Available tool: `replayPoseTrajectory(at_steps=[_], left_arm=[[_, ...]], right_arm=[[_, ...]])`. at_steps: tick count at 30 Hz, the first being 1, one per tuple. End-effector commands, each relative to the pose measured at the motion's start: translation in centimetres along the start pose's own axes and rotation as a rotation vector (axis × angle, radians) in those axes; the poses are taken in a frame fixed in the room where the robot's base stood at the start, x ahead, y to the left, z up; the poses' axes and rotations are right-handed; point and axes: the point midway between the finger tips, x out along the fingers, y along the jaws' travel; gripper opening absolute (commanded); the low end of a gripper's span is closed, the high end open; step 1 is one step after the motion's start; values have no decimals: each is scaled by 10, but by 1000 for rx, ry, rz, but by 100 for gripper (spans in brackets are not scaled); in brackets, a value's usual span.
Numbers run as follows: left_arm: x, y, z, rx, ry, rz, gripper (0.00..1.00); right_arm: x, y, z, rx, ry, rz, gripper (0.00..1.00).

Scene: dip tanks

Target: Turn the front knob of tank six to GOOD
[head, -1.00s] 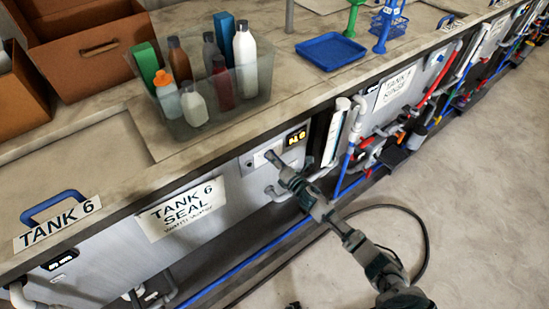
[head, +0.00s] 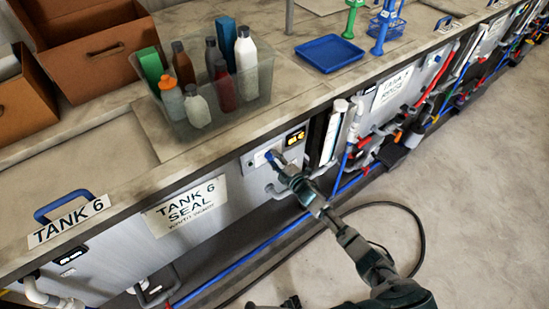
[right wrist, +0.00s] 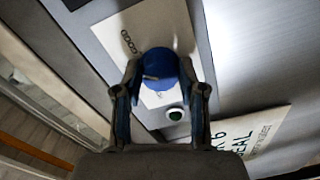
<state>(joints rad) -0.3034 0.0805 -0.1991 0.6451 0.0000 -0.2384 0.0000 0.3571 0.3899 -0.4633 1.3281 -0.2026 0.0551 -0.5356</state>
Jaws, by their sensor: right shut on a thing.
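The front knob of tank six is a round blue knob (right wrist: 160,64) on a pale plate, and it shows small in the head view (head: 270,155) on the tank's front panel. A printed GOOD label (right wrist: 128,41) sits on the plate, up and left of the knob in the right wrist view. My right gripper (head: 274,161) is shut on the knob, with one finger on each side of it in the right wrist view (right wrist: 158,84). I cannot read the knob's pointer direction. A dark part at the head view's bottom edge may be my left gripper (head: 290,302); its fingers are unclear.
The TANK 6 SEAL sign (head: 187,207) is left. A clear bin of bottles (head: 255,88) stands on the counter above.

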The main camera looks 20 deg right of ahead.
Motion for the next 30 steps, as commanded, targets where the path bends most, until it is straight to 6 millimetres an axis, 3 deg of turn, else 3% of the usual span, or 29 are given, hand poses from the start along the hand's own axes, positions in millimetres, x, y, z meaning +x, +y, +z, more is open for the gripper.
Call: replayPoseTrajectory(at_steps=[2,15,30], left_arm=[[-2,0,7,1,-4,0,48],[-12,0,3,1,0,0,48],[-13,0,2,1,1,0,48]], right_arm=[[-1,-1,3,67,-6,-6,5],[-1,-5,3,369,2,-9,5],[-2,-8,3,458,4,-13,5]])
